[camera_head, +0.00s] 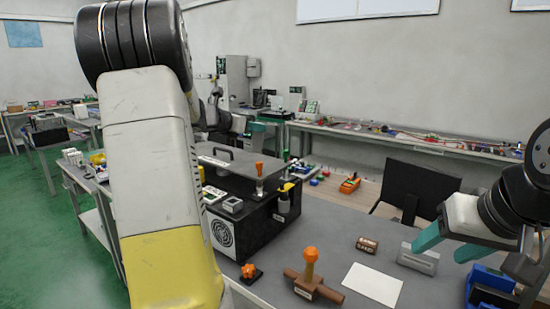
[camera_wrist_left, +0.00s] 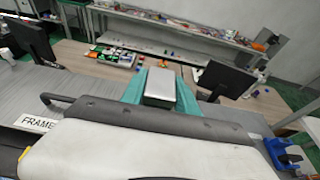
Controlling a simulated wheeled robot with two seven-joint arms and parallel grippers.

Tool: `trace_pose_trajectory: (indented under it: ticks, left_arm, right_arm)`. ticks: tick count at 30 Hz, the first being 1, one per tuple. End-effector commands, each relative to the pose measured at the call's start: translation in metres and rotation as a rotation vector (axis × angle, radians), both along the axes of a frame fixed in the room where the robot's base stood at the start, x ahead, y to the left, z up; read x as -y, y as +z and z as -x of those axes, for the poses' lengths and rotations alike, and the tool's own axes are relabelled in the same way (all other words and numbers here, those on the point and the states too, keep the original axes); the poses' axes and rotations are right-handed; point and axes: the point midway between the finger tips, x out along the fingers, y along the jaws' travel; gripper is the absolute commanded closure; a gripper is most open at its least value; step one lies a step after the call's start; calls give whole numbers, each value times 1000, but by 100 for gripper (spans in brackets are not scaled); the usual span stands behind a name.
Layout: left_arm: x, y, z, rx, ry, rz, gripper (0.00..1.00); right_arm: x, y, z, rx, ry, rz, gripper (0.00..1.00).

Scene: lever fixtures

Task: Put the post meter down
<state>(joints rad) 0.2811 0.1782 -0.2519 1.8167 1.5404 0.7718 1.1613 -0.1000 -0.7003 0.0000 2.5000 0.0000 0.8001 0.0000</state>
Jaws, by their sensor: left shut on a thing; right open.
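In the left wrist view my left gripper (camera_wrist_left: 160,88) has its teal fingers closed on the two sides of a light grey, box-shaped thing (camera_wrist_left: 160,84), which looks like the post meter. Its top faces the camera; its lower part and any contact below are hidden. In the head view my left forearm fills the left foreground, and the left gripper and what it holds do not show. My right gripper (camera_head: 450,243) is at the right of the head view, its teal fingers spread apart, near a grey block (camera_head: 418,258) on the bench.
The grey bench holds a brown fixture with an orange-knobbed lever (camera_head: 310,270), a small orange knob (camera_head: 250,272), a brown block (camera_head: 367,245), a white sheet (camera_head: 372,286) and a blue holder (camera_head: 485,284). A black machine (camera_head: 255,225) stands behind. A dark monitor (camera_head: 412,188) stands further back.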

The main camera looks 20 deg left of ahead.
Motion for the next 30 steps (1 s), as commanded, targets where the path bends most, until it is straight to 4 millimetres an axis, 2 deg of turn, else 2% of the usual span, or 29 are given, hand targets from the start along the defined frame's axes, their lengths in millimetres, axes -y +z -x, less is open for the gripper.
trace_pose_trajectory:
  ticks: [3, 8, 15, 27, 28, 30]
  left_arm:
    - [0, -23, 0, -3, 1, 2, 100]
    - [0, -37, 0, 0, -1, 0, 100]
    - [0, -69, 0, -2, 1, 2, 100]
    - [0, -74, 0, 2, 0, 1, 100]
    - [0, -75, 0, 0, 0, 0, 62]
    - [0, -75, 0, 1, 0, 0, 48]
  right_arm:
    - [0, 0, 0, 0, 0, 0, 42]
    - [0, 0, 0, 0, 0, 0, 42]
    - [0, 0, 0, 0, 0, 0, 42]
    - [0, 0, 0, 0, 0, 0, 42]
    - [0, 0, 0, 0, 0, 0, 42]
    - [0, 0, 0, 0, 0, 0, 42]
